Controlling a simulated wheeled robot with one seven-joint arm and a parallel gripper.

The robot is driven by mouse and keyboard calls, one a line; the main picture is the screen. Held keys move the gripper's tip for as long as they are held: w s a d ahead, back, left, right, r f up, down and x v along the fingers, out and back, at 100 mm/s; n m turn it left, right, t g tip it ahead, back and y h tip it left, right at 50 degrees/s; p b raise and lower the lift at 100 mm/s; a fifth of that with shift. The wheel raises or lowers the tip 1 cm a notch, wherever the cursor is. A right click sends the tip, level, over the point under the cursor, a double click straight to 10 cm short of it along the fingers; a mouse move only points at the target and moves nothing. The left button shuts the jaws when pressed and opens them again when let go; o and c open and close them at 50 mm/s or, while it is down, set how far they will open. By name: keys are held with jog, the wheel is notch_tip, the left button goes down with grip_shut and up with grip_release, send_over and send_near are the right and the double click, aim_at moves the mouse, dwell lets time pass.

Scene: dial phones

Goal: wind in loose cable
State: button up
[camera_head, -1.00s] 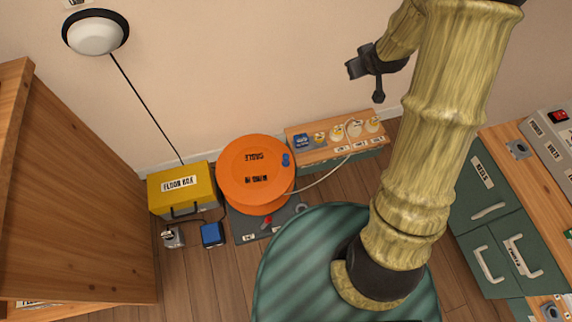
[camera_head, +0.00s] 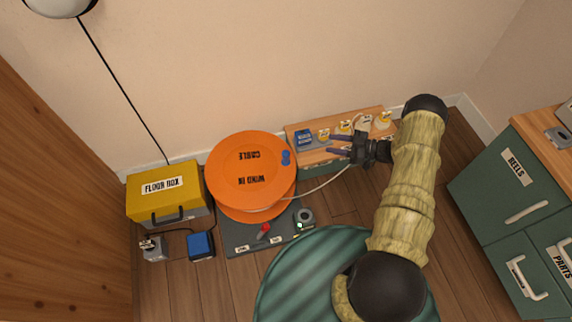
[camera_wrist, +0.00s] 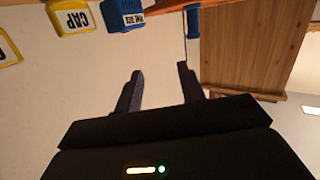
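The orange cable reel (camera_head: 238,184), labelled CABLE and WIND IN, lies at centre left in the head view. A blue crank knob (camera_head: 286,158) stands near its right rim; it also shows in the wrist view (camera_wrist: 193,22). A pale loose cable (camera_head: 318,187) runs from the reel's lower edge up to the right, toward the wooden shelf, passing behind or beside my gripper. My gripper (camera_head: 338,145) is over the shelf, right of the knob, fingers pointing left. In the wrist view its two dark fingers (camera_wrist: 160,88) are apart with nothing between them.
The shelf (camera_head: 312,158) holds a blue block (camera_head: 304,140) and several yellow-white pieces. A grey base (camera_head: 240,237) with a red switch (camera_head: 263,231) sits below the reel. A yellow floor box (camera_head: 163,193) stands left, green drawers (camera_head: 505,190) right.

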aim_at(286, 157)
jog(key=s+f+n+g+y, duration=0.1)
jog(key=s+f+g, duration=0.1)
jog(key=s+f, duration=0.2)
jog(key=shift+s+f+y+b, duration=0.25)
jog(key=shift+s+y+b, duration=0.15)
jog(key=shift+s+b, duration=0.05)
jog(key=a+b, duration=0.2)
jog(key=a, duration=0.3)
jog(key=w+a+b, duration=0.1)
jog(key=a+b, duration=0.1)
jog(key=a, duration=0.4)
jog(key=w+a+b, duration=0.1)
jog(key=a, duration=0.5)
jog(key=shift+w+b, duration=0.15)
jog(key=shift+b, duration=0.25)
jog(key=shift+w, duration=0.1)
grip_shut()
